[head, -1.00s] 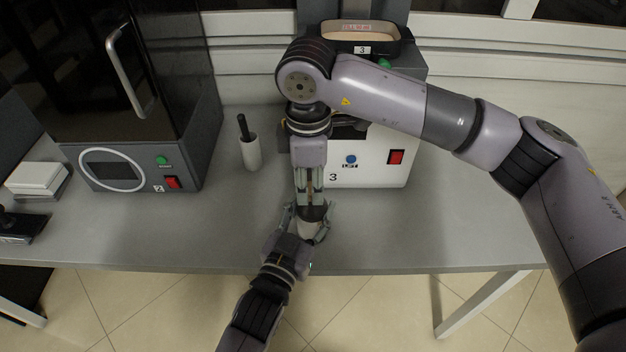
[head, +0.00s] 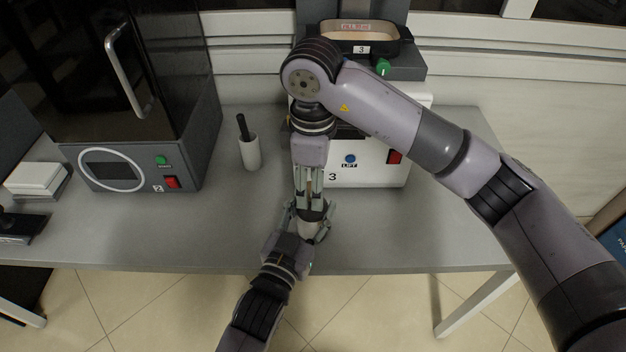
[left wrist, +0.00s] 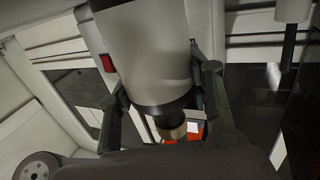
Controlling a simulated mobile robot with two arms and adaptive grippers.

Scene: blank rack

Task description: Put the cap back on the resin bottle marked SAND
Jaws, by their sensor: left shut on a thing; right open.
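My left gripper (head: 306,232) is shut on a pale grey bottle (head: 311,230) with a dark top, just above the table's front edge. In the left wrist view the bottle (left wrist: 150,55) fills the middle between the fingers, with a dark band and a narrow dark neck ending in a tan part (left wrist: 172,128). I cannot tell whether that part is the cap or the mouth. No SAND marking is readable. My right gripper (head: 312,203) points down, open, with its fingertips at the bottle's top. A small brownish piece shows between its fingers; I cannot make it out.
Machine 3 (head: 372,172) stands close behind the grippers, with a tray (head: 400,47) on top. Machine 2 (head: 130,182) stands left. A white cup (head: 250,154) with a black handle stands between them. White boxes (head: 38,178) lie far left. The table (head: 420,235) is clear at right.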

